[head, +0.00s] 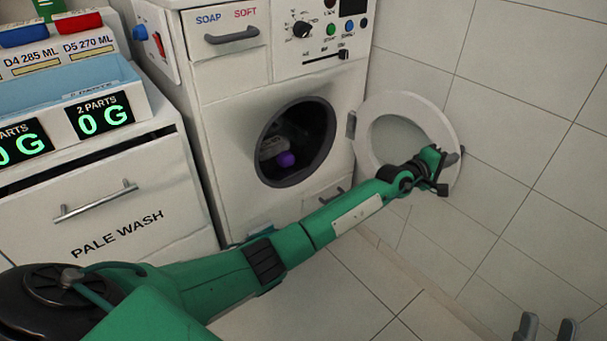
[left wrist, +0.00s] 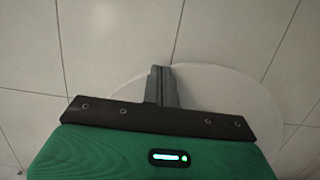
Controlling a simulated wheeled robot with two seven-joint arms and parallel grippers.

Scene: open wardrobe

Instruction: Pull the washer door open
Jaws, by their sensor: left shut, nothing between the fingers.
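The washer (head: 235,110) is white, and its round drum opening is uncovered. The round white washer door (head: 366,150) stands swung out to the right of the opening, by the tiled wall. My left gripper (head: 447,162) is at the right side of the door ring, shut and empty. In the left wrist view its fingers (left wrist: 162,86) are together in front of the pale door (left wrist: 240,100). Whether they touch the door, I cannot tell. My right gripper (head: 546,330) shows at the bottom right edge, its two grey fingertips apart, away from the door.
A white and purple item (head: 285,158) lies in the drum. A drawer cabinet marked PALE WASH (head: 120,190) stands left, with a blue tray (head: 70,85) and weight displays on top. My left arm crosses the floor (head: 330,295) before the washer. A tiled wall (head: 520,120) bounds the right.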

